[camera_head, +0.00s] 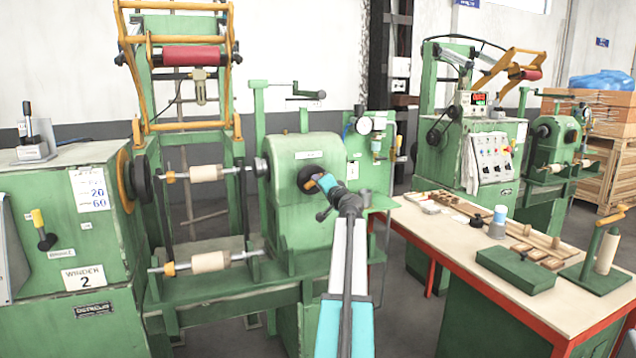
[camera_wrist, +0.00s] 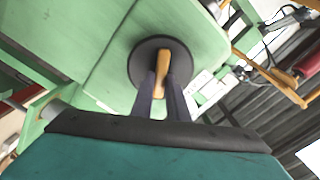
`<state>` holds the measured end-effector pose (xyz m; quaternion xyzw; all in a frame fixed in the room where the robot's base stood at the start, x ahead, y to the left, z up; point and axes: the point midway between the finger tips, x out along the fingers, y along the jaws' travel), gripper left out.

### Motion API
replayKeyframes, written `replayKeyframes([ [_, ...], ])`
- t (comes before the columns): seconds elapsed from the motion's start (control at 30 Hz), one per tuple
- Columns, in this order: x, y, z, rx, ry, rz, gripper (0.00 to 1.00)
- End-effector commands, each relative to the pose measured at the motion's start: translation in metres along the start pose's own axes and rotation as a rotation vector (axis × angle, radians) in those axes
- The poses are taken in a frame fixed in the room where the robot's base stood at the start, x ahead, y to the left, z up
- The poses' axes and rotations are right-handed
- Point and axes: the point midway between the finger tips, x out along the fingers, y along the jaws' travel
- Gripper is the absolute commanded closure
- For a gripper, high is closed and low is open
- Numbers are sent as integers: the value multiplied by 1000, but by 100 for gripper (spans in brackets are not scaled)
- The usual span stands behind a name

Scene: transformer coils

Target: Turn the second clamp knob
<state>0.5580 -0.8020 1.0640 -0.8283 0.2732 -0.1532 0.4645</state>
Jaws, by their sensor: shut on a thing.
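A dark round knob (camera_head: 306,178) sits on the face of the green housing (camera_head: 285,160) of the winder at centre. In the wrist view the knob (camera_wrist: 141,60) shows as a black disc with an orange-brown bar handle (camera_wrist: 163,62) across its middle. My gripper (camera_head: 324,184) reaches it from the front right. In the wrist view my gripper's two dark fingers (camera_wrist: 162,82) are shut on the bar handle, one on each side. The fingers and wrist hide part of the knob in the head view. I cannot tell whether this is the second clamp knob.
Two spindles with cream coil tubes (camera_head: 206,173) (camera_head: 209,262) lie left of the housing. A green cabinet marked Winder 2 (camera_head: 75,245) stands at far left. A red-edged workbench (camera_head: 470,255) with small parts is at right.

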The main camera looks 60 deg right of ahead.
Motion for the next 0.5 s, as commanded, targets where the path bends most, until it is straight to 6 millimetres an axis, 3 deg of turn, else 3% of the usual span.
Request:
replayKeyframes([
  [0.5,-1,3,0,493,-1,2,100],
])
